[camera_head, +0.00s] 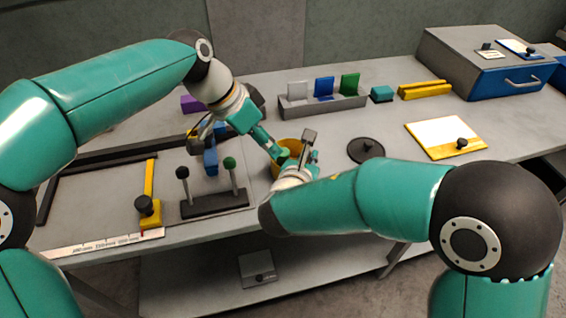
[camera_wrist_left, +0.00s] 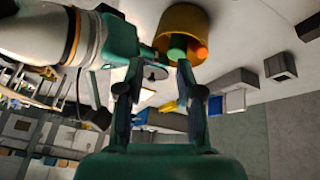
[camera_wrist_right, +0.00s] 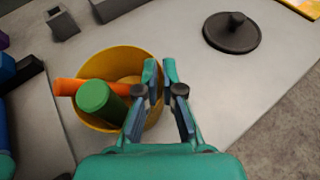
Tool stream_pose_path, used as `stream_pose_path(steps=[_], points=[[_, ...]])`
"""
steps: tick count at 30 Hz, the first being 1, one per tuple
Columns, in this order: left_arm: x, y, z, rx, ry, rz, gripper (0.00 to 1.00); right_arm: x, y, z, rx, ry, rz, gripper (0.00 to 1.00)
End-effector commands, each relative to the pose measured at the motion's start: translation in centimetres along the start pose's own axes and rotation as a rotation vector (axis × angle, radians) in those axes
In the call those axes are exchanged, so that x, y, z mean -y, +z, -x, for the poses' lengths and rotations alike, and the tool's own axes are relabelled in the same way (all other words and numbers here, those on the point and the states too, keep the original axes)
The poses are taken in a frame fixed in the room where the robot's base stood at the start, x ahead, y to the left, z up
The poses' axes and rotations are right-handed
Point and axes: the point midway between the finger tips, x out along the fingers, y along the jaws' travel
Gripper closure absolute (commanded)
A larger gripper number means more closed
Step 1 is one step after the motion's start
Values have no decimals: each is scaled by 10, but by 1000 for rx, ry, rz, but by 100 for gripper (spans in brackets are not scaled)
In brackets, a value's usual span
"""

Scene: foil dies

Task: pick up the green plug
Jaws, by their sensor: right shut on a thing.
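The green plug (camera_wrist_right: 99,97) is a short cylinder lying tilted inside a yellow bucket (camera_wrist_right: 92,55), beside an orange piece (camera_wrist_right: 67,87), in the right wrist view. The bucket also shows in the left wrist view (camera_wrist_left: 183,18), with the plug's green end (camera_wrist_left: 177,47) in its mouth. My right gripper (camera_wrist_right: 161,72) is shut on the bucket's rim. My left gripper (camera_wrist_left: 158,68) is open and empty, its fingertips short of the bucket's mouth, one of them close to the plug in the picture. In the head view, my arms partly hide the bucket (camera_head: 276,171).
A black round knob (camera_head: 366,150) stands right of the bucket. A lever stand (camera_head: 214,203) and a black frame are to the left. Behind is a grey rack (camera_head: 322,103) with white, blue and green plates. A grey drawer box (camera_head: 488,62) stands at back right.

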Motion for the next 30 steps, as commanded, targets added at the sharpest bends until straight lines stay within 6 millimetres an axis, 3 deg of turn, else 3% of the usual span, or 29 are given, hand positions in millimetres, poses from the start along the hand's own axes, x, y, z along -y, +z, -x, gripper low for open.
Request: stream_pose_path(steps=[5,15,30], points=[[-14,-14,16,61,-159,156,64,0,-5,0,-11,0,5,100],[-20,-28,38,43,-352,346,64,0,-6,0,-12,0,6,100],[0,-23,-15,39,-363,362,64,0,-6,0,-13,0,6,100]])
